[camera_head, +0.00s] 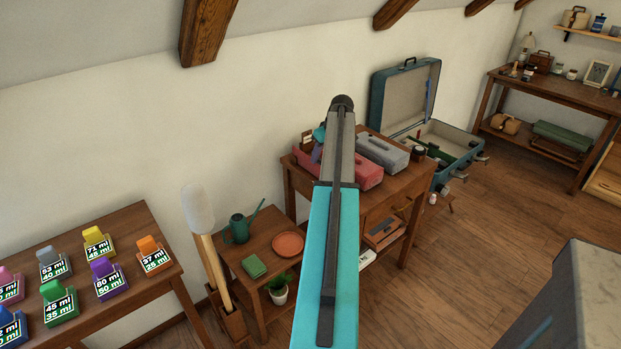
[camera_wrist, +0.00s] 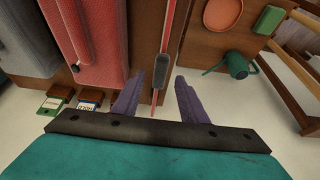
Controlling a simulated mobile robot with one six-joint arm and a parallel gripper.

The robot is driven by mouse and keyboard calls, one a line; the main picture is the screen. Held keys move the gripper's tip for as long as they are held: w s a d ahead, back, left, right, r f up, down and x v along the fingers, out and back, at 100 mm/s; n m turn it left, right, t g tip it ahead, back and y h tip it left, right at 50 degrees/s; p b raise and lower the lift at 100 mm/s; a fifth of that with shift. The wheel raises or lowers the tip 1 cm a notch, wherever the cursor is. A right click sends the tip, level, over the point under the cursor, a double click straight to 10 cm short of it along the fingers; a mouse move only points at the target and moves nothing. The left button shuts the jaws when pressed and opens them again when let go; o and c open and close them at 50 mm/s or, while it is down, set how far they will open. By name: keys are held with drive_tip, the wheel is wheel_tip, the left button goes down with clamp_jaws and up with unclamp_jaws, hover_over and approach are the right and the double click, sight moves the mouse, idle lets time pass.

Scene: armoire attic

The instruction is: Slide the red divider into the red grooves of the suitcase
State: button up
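In the wrist view, a thin red strip, likely the red divider (camera_wrist: 171,22), shows edge-on with a dark grey piece on it, beside the wooden table that bears a red case (camera_wrist: 95,40). My gripper (camera_wrist: 160,78) is open, its two purple fingers on either side of the strip's lower part with gaps. I cannot tell how deep the strip lies between them. In the head view, my teal and grey arm hides most of the gripper and the divider. The open teal suitcase (camera_head: 408,93) stands behind the table at right, lid up; no red grooves can be made out.
The table also bears a grey case (camera_head: 382,151). A low table (camera_head: 262,243) left of it holds a green watering can (camera_head: 238,228) and a plate (camera_head: 289,244). A tall white-headed tool (camera_head: 198,208) stands beside it.

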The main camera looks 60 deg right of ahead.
sight(319, 159)
drive_tip(key=shift+p+x, duration=0.3)
drive_tip(key=shift+x, duration=1.5)
drive_tip(key=shift+s, duration=0.1)
clamp_jaws()
